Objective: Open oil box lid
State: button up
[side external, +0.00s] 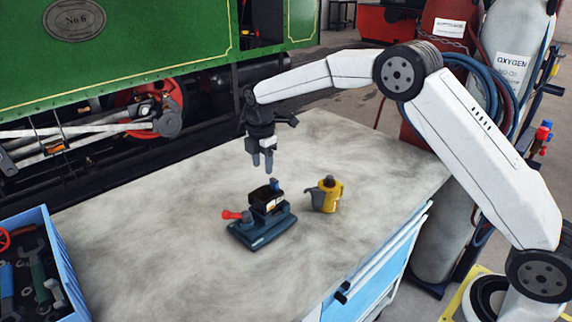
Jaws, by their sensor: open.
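The oil box (267,199) is a small dark box on a dark blue-grey base (262,230) on the workbench. A red-ended handle (236,215) sticks out to its left, and a small blue part shows at its top right edge. I cannot tell the lid's position clearly at this size. My gripper (263,168) hangs above the box, pointing down, open and empty. Its fingertips are apart from the box.
A yellow oil can (327,194) with a grey spout stands just right of the box. A blue tray (62,262) of tools sits at the bench's left front. The green steam tram (150,45) stands behind.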

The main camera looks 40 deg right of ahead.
aim_at(264, 187)
jog(key=shift+f, duration=3.55)
grip_shut()
